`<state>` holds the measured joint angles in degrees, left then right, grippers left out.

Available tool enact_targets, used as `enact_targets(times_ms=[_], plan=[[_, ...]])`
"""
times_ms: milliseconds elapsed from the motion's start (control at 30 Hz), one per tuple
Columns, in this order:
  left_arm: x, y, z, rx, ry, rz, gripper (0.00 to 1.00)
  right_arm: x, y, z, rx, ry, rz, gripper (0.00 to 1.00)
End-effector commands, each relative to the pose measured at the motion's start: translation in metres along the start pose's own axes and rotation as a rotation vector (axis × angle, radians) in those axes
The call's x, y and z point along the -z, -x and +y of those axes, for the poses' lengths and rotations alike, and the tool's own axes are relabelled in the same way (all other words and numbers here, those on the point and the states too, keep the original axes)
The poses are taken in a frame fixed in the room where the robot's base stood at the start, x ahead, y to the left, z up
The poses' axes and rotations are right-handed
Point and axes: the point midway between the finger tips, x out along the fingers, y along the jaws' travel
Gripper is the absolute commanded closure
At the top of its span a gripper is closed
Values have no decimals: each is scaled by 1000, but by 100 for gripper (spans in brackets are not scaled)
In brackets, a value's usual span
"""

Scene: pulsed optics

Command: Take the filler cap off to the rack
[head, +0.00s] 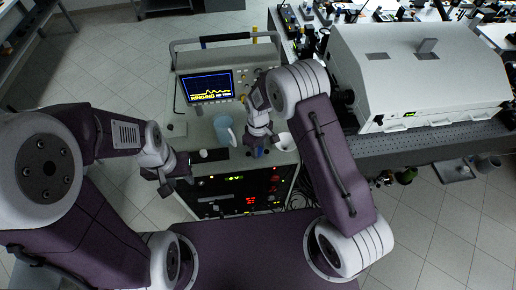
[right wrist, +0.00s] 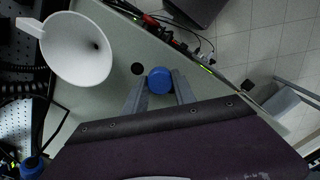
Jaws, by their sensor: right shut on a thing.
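A round blue cap (right wrist: 160,80) sits between the two fingers of my right gripper (right wrist: 160,92), which is shut on it. In the head view the blue cap (head: 257,153) shows just under my right gripper (head: 258,142), over the pale top of the rack (head: 225,170). I cannot tell whether the cap is seated or lifted. A dark round hole (right wrist: 138,68) lies beside the cap. My left gripper (head: 176,187) is open and empty at the front left of the rack.
A white funnel (right wrist: 76,48) stands on the rack top beside my right gripper. A light blue jug (head: 223,130) and a small white object (head: 203,154) are to its left. An oscilloscope (head: 208,86) stands behind. A large white housing (head: 410,75) is on the optical bench at right.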

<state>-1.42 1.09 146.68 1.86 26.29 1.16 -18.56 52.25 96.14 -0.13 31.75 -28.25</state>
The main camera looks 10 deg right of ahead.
Motion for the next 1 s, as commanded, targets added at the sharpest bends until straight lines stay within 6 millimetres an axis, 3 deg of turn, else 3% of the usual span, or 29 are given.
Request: enact_targets(times_ms=[667,700,800,1000], plan=[[-2,-15,0,0,0,0,64,0,-19,0,0,0,0,100],[-2,-15,0,0,0,0,64,0,-20,0,0,0,1,66],[-1,-13,0,0,0,0,64,0,-18,0,0,0,1,43],[-1,-13,0,0,0,0,64,0,-18,0,0,0,0,43]])
